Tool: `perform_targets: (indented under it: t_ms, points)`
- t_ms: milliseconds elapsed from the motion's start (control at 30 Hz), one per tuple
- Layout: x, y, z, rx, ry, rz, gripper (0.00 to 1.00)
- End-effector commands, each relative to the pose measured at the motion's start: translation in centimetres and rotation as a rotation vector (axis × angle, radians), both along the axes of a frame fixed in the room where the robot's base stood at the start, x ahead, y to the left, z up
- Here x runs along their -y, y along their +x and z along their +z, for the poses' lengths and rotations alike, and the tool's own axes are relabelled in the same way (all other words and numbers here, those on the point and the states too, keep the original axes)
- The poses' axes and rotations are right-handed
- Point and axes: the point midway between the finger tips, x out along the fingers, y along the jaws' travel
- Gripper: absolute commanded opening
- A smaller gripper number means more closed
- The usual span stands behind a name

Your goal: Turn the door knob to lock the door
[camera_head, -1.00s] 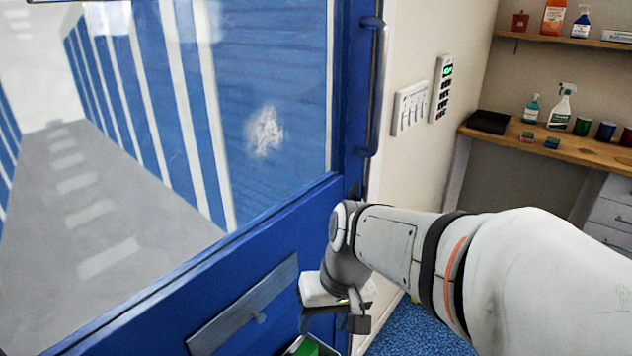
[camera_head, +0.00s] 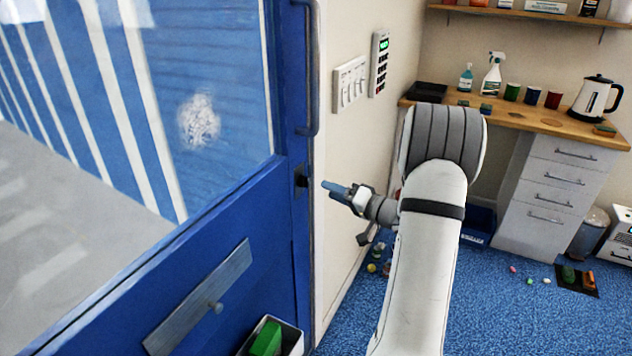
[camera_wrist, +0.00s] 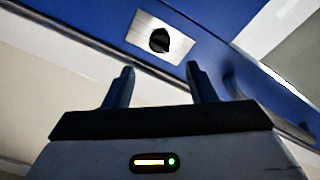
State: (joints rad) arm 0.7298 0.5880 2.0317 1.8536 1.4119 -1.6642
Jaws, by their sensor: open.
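The blue door (camera_head: 225,250) with a glass upper part fills the left of the head view. The door knob (camera_head: 300,177) is a small dark piece on the door's right edge, below the long handle. In the wrist view the knob (camera_wrist: 160,40) is a black round piece on a silver plate, beyond my fingertips. My gripper (camera_head: 335,189) is to the right of the knob and apart from it. In the wrist view my gripper (camera_wrist: 159,72) has its two fingers apart, with nothing between them, and the knob lies roughly in line with the gap.
A long vertical handle (camera_head: 309,70) stands above the knob. Switches (camera_head: 350,84) and a keypad (camera_head: 379,65) are on the wall to the right. A box (camera_head: 290,338) with a green item is low on the door. A wooden counter (camera_head: 540,124) stands farther right.

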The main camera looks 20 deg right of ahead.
Motion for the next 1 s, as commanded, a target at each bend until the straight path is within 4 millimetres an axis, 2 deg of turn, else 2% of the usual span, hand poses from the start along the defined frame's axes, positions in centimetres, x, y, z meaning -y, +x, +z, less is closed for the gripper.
perform_targets:
  t_ms: [300, 500, 833, 1000]
  points:
    - [-2.6, 4.3, 0.2, 0.001, 0.0, 0.004, 0.51]
    - [-3.6, 6.1, 0.1, 0.0, -0.001, 0.002, 0.51]
    - [-3.9, 6.5, 0.0, 0.0, -0.001, 0.003, 0.51]
    - [-3.9, 6.5, 0.0, 0.0, -0.001, 0.004, 0.37]
